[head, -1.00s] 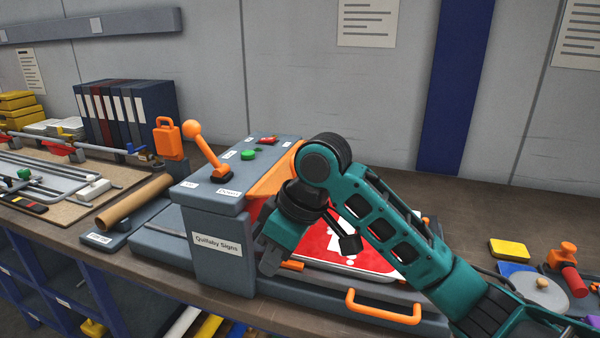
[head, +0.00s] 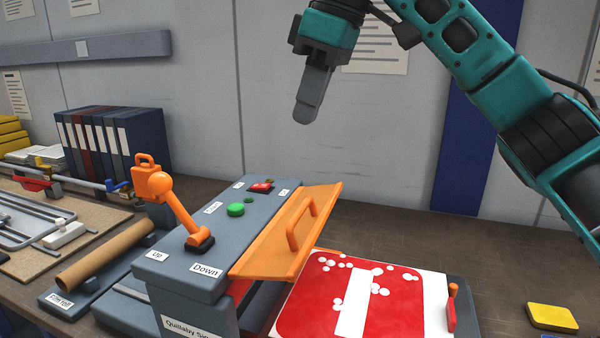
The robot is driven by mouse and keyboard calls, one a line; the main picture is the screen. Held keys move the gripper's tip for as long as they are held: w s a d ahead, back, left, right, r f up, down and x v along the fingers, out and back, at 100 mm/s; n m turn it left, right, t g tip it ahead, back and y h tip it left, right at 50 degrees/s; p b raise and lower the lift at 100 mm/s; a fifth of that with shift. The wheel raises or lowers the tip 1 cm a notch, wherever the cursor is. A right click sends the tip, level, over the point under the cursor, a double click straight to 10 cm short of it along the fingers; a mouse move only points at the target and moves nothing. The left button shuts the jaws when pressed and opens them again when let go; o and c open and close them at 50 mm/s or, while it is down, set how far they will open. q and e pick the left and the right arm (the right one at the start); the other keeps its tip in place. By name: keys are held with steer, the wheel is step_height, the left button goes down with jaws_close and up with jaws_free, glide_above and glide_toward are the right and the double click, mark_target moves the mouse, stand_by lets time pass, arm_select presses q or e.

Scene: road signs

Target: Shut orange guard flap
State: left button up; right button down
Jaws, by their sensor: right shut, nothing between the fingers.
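The orange guard flap (head: 275,243) is on the right side of the grey Quillaby Signs machine (head: 190,270). It stands out at a slant, raised over the opening, with its orange handle (head: 301,222) on the upper face. A red and white sign (head: 325,300) lies on the bed to the right, below the flap. My right gripper (head: 308,112) is high above the machine, in front of the wall, pointing down. It is shut and empty, clear of the flap. My left gripper is not in view.
An orange lever (head: 180,208) stands on the machine's top, near the Up and Down labels. A green button (head: 236,209) and a red switch (head: 261,187) are behind it. A cardboard roll (head: 105,254) lies to the left. A yellow block (head: 552,317) is at the right.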

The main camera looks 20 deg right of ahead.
glide_above(301, 208)
steer(key=a, duration=0.1)
step_height(301, 208, down, 9)
steer(key=f, duration=0.3)
steer(key=shift+w+d, duration=0.1)
steer(key=shift+d, duration=0.15)
steer(key=shift+d+f, duration=0.15)
steer(key=shift+f, duration=0.25)
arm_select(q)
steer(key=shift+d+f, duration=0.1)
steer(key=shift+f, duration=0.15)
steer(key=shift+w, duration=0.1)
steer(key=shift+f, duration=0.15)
arm_select(e)
steer(key=shift+f, duration=0.15)
